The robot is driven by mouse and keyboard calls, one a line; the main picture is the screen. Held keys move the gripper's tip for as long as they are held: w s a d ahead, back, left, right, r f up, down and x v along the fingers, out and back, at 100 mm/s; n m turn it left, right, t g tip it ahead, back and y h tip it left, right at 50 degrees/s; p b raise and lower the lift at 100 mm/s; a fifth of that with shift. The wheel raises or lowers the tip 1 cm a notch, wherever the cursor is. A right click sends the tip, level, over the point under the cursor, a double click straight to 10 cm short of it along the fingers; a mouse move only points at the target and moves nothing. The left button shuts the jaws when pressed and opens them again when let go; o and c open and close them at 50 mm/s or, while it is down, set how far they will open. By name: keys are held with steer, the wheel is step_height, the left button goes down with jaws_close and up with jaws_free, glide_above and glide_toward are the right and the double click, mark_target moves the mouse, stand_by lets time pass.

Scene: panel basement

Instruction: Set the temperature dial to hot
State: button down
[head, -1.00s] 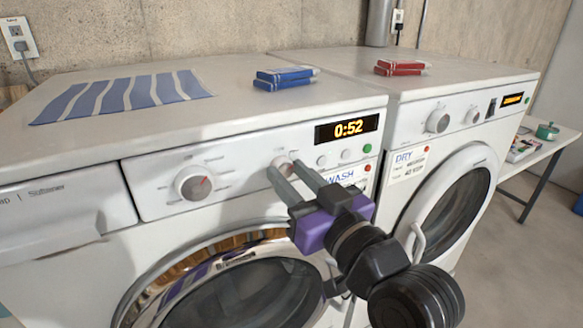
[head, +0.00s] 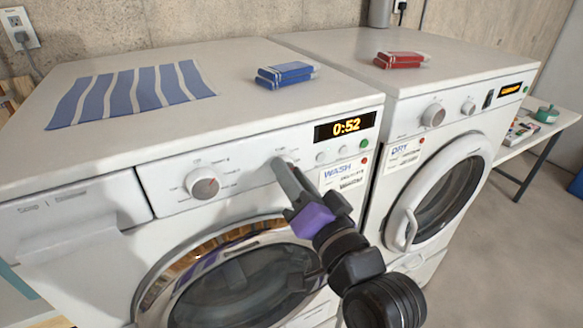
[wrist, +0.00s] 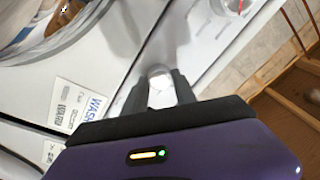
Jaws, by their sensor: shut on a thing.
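The washer's control panel (head: 240,168) is in the middle of the head view. My gripper (head: 280,165) is at a small white dial on it, left of the display. The wrist view shows this dial (wrist: 161,90) between the two fingertips (wrist: 160,92), and they are shut on it. I take it for the temperature dial, but its markings are too blurred or hidden to read. A larger dial (head: 202,183) with a red pointer mark sits further left, apart from the gripper; it also shows in the wrist view (wrist: 232,5).
The display (head: 345,127) reads 0:52. The WASH label (head: 341,176) is right of my gripper and the washer's round door (head: 235,270) below it. The dryer (head: 440,130) stands to the right. A striped cloth (head: 130,93) and blue boxes (head: 286,74) lie on top.

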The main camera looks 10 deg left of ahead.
steer(key=shift+f, duration=0.1)
stand_by(0.4)
steer(key=c, duration=1)
jaws_free()
steer(key=b+v, duration=0.2)
steer(key=v, duration=0.5)
steer(key=shift+s+d, duration=0.2)
steer(key=shift+s, duration=0.1)
